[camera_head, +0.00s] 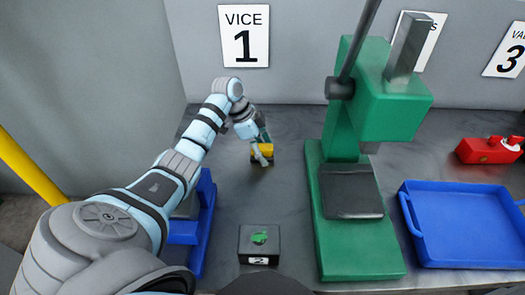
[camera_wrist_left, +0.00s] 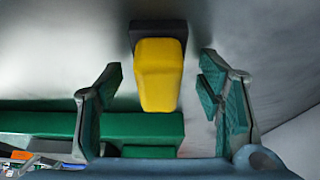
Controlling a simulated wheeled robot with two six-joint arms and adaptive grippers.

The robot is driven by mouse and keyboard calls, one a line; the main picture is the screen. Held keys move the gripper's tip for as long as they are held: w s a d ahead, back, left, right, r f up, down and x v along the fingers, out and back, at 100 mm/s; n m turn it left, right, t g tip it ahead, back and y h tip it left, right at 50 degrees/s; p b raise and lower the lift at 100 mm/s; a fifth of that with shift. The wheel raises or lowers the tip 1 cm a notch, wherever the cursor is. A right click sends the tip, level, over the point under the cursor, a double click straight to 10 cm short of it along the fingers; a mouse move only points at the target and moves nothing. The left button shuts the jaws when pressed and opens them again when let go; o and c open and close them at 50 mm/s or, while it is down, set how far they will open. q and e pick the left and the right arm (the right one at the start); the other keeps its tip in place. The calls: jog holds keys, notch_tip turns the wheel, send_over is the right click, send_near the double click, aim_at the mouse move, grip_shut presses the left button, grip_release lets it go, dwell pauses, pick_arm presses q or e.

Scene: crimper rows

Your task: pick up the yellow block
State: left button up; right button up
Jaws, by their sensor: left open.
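The yellow block (camera_head: 266,149) is on the grey bench below the "VICE 1" sign, partly hidden by my left gripper in the head view. In the left wrist view the yellow block (camera_wrist_left: 158,75) shows large, with a dark piece (camera_wrist_left: 157,34) against its far end. My left gripper (camera_head: 259,137) is right at the block in the head view. In the left wrist view its two green-padded fingers (camera_wrist_left: 160,78) are apart, one on each side of the block, with gaps showing on both sides. My right gripper is not in view.
A tall green press (camera_head: 355,225) stands right of the block. A blue frame (camera_head: 202,228) is partly behind my left arm. A dark box marked 2 (camera_head: 259,252) holds a green piece. A blue tray (camera_head: 465,262) and red vice (camera_head: 487,151) are at right.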

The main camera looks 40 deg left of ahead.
aim_at(262, 146)
pick_arm(q)
jog(key=shift+s+r, duration=0.1)
jog(key=shift+s, duration=0.1)
jog(key=c, duration=0.4)
jog(key=shift+w, duration=0.1)
jog(key=c, duration=0.9)
notch_tip(262, 146, up, 10)
jog(key=shift+p, duration=0.45)
